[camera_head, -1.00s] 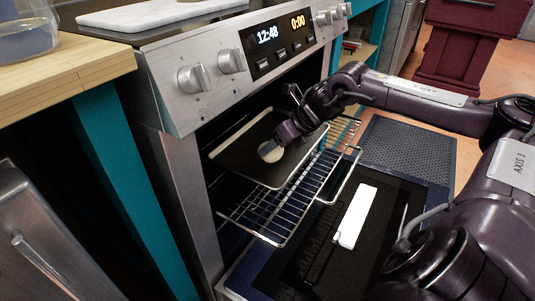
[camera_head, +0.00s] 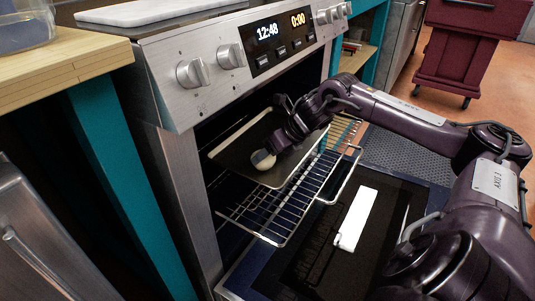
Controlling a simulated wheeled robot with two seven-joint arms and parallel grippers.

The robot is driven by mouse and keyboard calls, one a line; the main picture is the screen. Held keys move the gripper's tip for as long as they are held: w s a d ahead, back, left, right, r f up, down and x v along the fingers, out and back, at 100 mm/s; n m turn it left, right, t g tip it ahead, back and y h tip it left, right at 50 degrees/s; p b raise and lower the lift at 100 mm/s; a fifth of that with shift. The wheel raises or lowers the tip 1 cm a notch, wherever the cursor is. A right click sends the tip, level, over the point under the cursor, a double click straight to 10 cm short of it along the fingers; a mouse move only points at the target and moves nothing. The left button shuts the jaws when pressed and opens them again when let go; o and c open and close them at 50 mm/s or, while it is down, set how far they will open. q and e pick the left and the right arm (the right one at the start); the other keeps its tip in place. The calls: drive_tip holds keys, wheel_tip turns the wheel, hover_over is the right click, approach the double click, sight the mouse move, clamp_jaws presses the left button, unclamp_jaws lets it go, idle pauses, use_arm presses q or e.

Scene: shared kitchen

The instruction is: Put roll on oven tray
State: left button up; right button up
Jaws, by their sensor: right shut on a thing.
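The pale roll (camera_head: 263,161) is at the fingers of my right gripper (camera_head: 268,152), low over the oven tray or touching it; I cannot tell which. My right gripper is shut on the roll, and its fingers partly hide it. The dark flat oven tray (camera_head: 232,157) lies on the pulled-out wire rack in the open oven. My left gripper is not in the view.
The wire rack (camera_head: 268,222) sticks out of the oven (camera_head: 172,98) above its lowered door (camera_head: 315,250). The control panel with knobs (camera_head: 228,57) overhangs the opening. A wooden counter (camera_head: 70,62) stands at left.

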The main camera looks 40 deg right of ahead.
drive_tip(key=o, duration=0.8)
drive_tip(key=shift+f, duration=0.1)
